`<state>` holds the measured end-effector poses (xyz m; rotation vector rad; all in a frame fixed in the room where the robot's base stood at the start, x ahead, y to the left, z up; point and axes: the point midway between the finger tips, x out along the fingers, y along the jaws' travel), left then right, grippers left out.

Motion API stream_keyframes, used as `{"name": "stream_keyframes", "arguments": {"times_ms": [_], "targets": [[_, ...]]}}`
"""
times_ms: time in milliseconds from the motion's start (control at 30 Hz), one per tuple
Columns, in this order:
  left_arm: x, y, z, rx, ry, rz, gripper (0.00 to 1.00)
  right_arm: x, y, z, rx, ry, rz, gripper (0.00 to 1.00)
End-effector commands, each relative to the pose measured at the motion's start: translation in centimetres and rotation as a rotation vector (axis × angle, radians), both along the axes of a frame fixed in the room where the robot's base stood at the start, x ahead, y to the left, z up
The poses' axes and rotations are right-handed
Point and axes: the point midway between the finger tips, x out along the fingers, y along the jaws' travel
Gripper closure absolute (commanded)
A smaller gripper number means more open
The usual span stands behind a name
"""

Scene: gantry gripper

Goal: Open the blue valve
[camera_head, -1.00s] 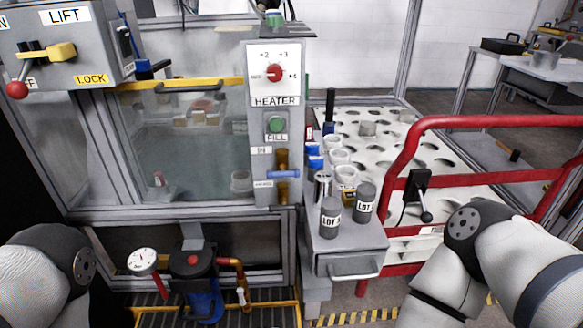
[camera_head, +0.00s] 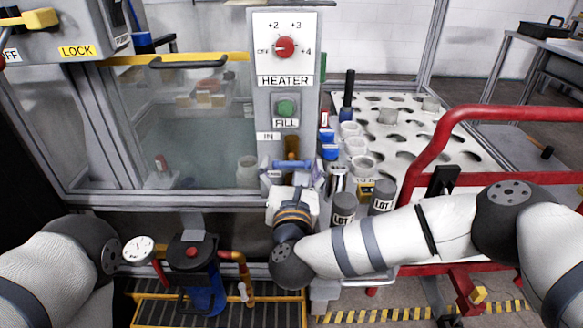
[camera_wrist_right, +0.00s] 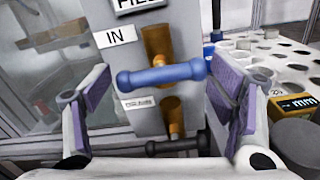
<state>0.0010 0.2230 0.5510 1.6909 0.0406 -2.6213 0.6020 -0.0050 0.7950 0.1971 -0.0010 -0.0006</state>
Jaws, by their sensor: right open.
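The blue valve handle (camera_head: 292,164) is a horizontal bar on a brass pipe, on the grey control panel below the "FILL" button and beside the "IN" label. In the right wrist view the blue handle (camera_wrist_right: 161,74) lies level between my right gripper's fingers, and a dark handle (camera_wrist_right: 172,146) sits below it by the lower label. My right gripper (camera_wrist_right: 161,98) is open, with purple pads either side of the blue handle; I see no clear contact. In the head view my right gripper (camera_head: 291,180) is in front of the panel at the valve. My left gripper is not in view.
A red rail (camera_head: 440,140) and a white perforated table (camera_head: 420,125) stand to the right. Grey "LOT" containers (camera_head: 344,207) and several cups are close to my right forearm. A glass-fronted tank (camera_head: 195,140) is left of the panel. A pump (camera_head: 195,258) stands below.

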Motion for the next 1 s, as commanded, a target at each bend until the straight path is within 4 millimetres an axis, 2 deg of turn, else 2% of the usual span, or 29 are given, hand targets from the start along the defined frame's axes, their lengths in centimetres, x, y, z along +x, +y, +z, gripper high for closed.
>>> {"name": "stream_keyframes", "arguments": {"times_ms": [267,400,767,1000], "targets": [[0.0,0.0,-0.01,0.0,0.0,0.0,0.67,0.23,0.02,0.01,0.0,0.0,0.0,0.25],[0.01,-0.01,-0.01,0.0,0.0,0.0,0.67,0.21,0.03,0.01,-0.001,0.001,0.001,0.56],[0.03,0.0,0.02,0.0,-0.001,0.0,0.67,0.17,0.08,0.01,-0.047,0.0,0.003,0.56],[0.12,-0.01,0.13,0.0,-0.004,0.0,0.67,0.16,0.12,0.03,-0.204,0.001,0.003,0.56]]}}
